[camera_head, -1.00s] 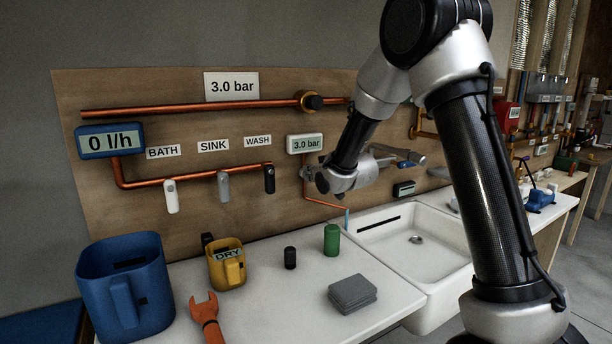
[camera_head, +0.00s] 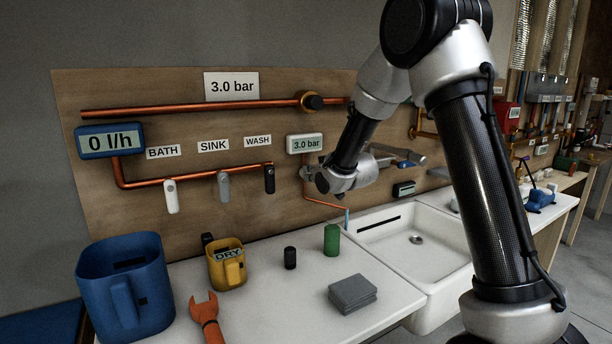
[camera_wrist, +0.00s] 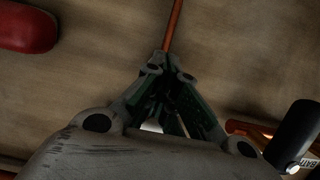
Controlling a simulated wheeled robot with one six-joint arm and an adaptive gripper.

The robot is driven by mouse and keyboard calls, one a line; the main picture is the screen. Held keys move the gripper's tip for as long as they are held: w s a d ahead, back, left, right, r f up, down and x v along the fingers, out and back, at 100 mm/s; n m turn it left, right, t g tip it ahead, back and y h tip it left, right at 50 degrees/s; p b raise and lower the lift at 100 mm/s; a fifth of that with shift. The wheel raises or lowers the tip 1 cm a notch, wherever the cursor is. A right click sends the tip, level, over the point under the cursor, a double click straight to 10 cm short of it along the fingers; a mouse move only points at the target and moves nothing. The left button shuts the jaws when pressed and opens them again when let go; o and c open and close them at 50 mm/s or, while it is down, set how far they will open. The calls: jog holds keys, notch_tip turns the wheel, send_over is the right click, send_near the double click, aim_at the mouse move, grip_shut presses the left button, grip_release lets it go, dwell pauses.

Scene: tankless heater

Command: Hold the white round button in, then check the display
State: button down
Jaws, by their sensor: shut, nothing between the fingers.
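My gripper (camera_wrist: 168,68) is shut in the wrist view, its dark fingers meeting near the wooden board. Nothing shows between its tips. A copper pipe (camera_wrist: 174,25) runs up from just beyond them. I cannot make out the white round button for sure; a small pale patch (camera_wrist: 151,126) shows between the finger links. In the head view my wrist hides the board there, and I cannot tell if the fingers touch anything. The blue display (camera_head: 110,141) reads 0 l/h. A small pale display (camera_head: 305,143) reads 3.0 bar. A small dark display (camera_head: 404,188) is unreadable.
BATH, SINK and WASH handles hang from a copper pipe (camera_head: 195,177). A blue jug (camera_head: 95,270), yellow DRY cup (camera_head: 222,271), green cylinder (camera_head: 332,239) and grey stack (camera_head: 352,293) stand on the counter. A white sink (camera_head: 435,225) is to the right. A red object (camera_wrist: 27,28) is upper left in the wrist view.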

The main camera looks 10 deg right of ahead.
dwell(0.4)
jog(key=s, duration=0.2)
jog(key=s+d, duration=0.1)
jog(key=s, duration=0.2)
jog(key=shift+s+d, duration=0.35)
jog(key=shift+d, duration=0.05)
